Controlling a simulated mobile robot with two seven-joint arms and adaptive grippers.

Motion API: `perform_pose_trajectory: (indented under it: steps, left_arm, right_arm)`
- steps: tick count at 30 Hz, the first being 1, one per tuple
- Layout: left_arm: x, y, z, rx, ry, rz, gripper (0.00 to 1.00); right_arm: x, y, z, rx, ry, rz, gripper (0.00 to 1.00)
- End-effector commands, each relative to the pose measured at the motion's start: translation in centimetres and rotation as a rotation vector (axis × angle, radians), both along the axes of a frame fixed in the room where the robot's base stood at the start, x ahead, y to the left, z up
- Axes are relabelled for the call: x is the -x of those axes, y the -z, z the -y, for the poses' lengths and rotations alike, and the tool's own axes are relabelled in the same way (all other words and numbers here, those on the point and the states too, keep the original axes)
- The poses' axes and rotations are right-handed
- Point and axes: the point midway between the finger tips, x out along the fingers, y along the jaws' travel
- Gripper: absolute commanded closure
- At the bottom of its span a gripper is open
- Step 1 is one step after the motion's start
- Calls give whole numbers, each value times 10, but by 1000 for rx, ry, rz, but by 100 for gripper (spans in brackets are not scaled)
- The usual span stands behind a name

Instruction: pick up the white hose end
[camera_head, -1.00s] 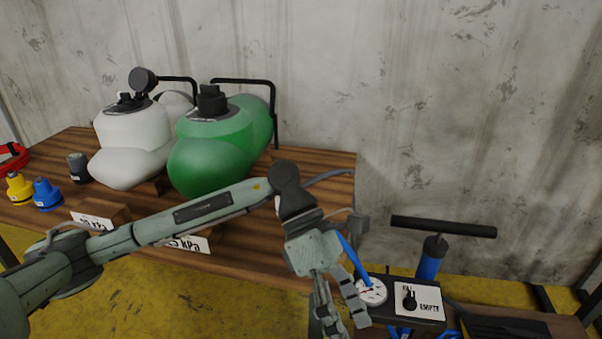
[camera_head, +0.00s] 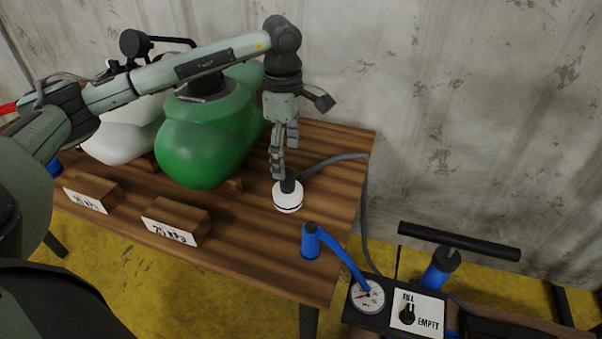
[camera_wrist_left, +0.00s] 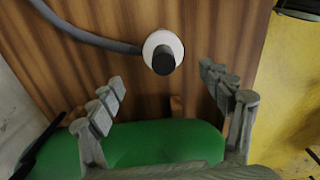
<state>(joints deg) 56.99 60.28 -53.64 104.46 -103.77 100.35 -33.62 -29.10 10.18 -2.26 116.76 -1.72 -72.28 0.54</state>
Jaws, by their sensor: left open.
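The white hose end (camera_head: 288,196) stands upright on the wooden table, a white disc with a dark band and a black stem on top. A grey hose (camera_head: 345,157) runs from it toward the pump. My left gripper (camera_head: 285,160) points down just above and behind it, open and empty. In the left wrist view the hose end (camera_wrist_left: 163,50) lies beyond the gap between the open fingers (camera_wrist_left: 165,95), with its black stem toward the camera. I see no contact in that view. My right gripper is not in view.
A blue hose end (camera_head: 311,243) stands near the table's front right corner. The pump with gauge (camera_head: 367,295) and fill/empty switch is at lower right.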

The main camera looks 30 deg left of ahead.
Motion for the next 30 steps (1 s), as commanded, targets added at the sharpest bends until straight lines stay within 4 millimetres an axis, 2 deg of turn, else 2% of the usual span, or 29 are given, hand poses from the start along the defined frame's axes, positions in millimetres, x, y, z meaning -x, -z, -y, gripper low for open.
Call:
perform_pose_trajectory:
  steps: [8, 15, 19, 25, 26, 30]
  left_arm:
    - [1, 31, 2, 0, 1, -3, 21]
    - [2, 66, 4, 2, 0, -5, 21]
    - [1, 75, 4, 1, 1, -2, 21]
    - [1, 76, 4, 1, 1, -1, 21]
    - [1, 76, 4, 1, 1, -1, 22]
    - [1, 75, 4, 1, 1, -1, 40]
  right_arm:
    - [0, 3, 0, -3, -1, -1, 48]
    - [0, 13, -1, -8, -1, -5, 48]
    - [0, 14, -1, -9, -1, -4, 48]
    - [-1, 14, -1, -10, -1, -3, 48]
    - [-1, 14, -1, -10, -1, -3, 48]
    - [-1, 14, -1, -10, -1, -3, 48]
